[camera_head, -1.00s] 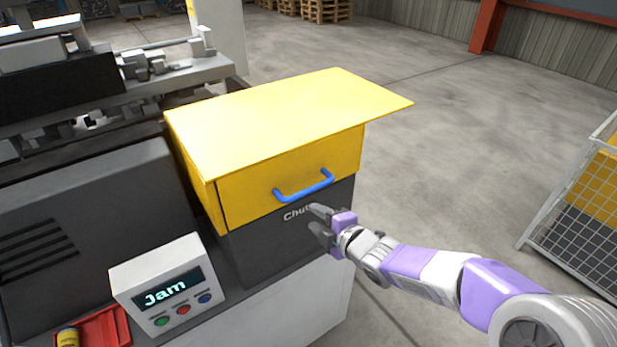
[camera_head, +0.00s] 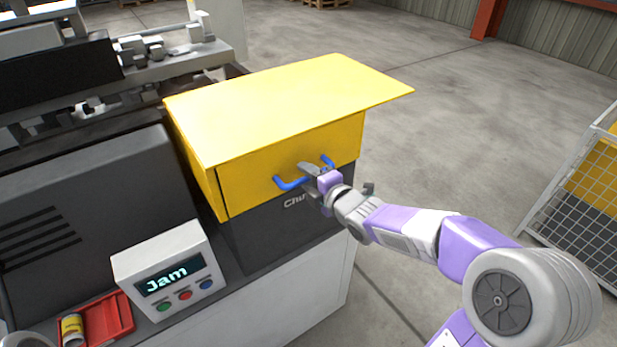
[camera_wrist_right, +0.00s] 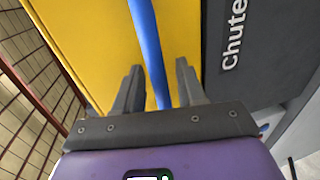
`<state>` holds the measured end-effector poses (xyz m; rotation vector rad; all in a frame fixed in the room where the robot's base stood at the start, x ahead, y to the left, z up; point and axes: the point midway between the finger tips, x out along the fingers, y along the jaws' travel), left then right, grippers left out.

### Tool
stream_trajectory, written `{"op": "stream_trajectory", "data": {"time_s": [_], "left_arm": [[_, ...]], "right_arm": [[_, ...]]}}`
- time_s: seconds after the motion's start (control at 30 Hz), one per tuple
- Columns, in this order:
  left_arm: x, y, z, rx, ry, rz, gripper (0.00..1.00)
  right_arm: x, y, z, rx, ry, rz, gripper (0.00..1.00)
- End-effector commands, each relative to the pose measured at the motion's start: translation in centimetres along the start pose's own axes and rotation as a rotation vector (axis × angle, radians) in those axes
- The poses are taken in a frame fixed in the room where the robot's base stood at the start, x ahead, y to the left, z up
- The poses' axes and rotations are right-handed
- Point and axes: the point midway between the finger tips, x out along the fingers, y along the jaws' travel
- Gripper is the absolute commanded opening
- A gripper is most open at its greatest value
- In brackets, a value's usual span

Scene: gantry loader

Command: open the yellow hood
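The yellow hood (camera_head: 285,100) is closed on top of the dark chute box (camera_head: 275,232). Its blue handle (camera_head: 290,184) is on the front face, and it also shows in the right wrist view (camera_wrist_right: 146,40). My right gripper (camera_head: 315,172) is at the handle and hides its middle. In the right wrist view the two fingers (camera_wrist_right: 158,85) are apart, with the blue bar running between them and a gap showing on the right side. My left gripper is not in view; a small grey piece of my own body may show at the bottom left.
A control panel reading "Jam" (camera_head: 165,275) stands left of the chute. A red tray (camera_head: 108,318) with a yellow can (camera_head: 73,330) lies at the lower left. A wire mesh cage (camera_head: 580,215) stands at the right. The floor between is clear.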

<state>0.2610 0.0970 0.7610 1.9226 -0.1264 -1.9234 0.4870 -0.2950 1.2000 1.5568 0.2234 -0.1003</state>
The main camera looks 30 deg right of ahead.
Motion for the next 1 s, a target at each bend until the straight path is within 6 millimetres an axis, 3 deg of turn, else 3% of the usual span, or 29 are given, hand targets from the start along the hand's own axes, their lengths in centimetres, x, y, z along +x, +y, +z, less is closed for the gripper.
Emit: {"op": "stream_trajectory", "data": {"time_s": [0.17,0.43,0.77,1.0], "left_arm": [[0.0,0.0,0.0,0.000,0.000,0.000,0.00],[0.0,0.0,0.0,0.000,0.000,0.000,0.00],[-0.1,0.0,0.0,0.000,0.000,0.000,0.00],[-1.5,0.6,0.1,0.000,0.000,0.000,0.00]], "right_arm": [[0.0,0.0,0.0,0.000,0.000,0.000,0.39],[0.0,0.0,0.0,0.001,-0.001,0.000,0.01],[0.0,0.1,0.0,0.001,0.000,-0.001,0.00],[0.7,1.9,-0.8,-0.004,0.020,-0.027,0.00]]}}
